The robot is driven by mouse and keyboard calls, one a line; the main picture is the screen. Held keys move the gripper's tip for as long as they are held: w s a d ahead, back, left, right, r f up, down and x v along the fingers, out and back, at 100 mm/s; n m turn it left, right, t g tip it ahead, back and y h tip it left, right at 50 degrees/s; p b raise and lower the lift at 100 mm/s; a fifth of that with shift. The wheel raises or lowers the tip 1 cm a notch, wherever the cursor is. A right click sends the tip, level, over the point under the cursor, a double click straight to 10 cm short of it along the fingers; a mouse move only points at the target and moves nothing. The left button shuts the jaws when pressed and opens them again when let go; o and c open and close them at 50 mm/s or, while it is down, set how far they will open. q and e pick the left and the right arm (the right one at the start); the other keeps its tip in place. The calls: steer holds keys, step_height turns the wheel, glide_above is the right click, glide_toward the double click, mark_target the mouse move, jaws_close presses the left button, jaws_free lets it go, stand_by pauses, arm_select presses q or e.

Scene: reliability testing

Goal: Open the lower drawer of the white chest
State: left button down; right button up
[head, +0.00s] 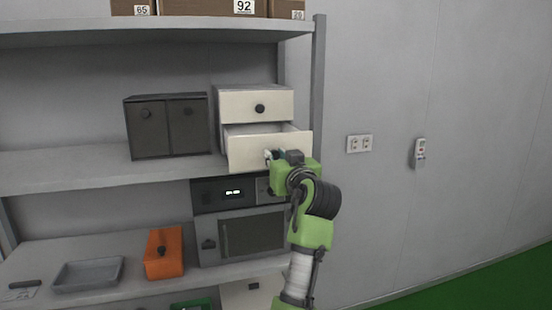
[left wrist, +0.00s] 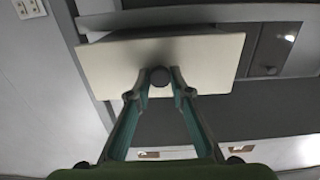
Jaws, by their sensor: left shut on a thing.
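The white chest (head: 219,120) stands on the middle shelf in the head view, with two drawers. Its upper drawer (head: 240,105) is shut and has a dark round knob. Its lower drawer (head: 247,153) is pulled out, and its hollow inside shows behind the front panel. My left gripper (head: 271,155) is at the middle of this front, and its wrist hides part of the panel's right side. In the left wrist view the drawer front (left wrist: 112,68) shows, and the two fingers are closed on its dark knob (left wrist: 159,76). My right gripper is not in view.
A dark two-door cabinet (head: 165,127) stands left of the chest. Below are a dark oven-like appliance (head: 250,235), an orange box (head: 164,252) and a grey tray (head: 88,272). A shelf post (head: 319,70) rises just right of the chest. The room in front of the right wall looks free.

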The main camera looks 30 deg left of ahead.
arm_select(q)
steer(key=c, duration=1.8)
jaws_free()
steer(key=shift+c, duration=0.2)
steer(key=shift+d, duration=0.1)
steer(key=v, duration=0.7)
steer(key=shift+s, duration=0.2)
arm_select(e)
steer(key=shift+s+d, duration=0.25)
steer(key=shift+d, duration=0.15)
arm_select(q)
steer(key=shift+d, duration=0.1)
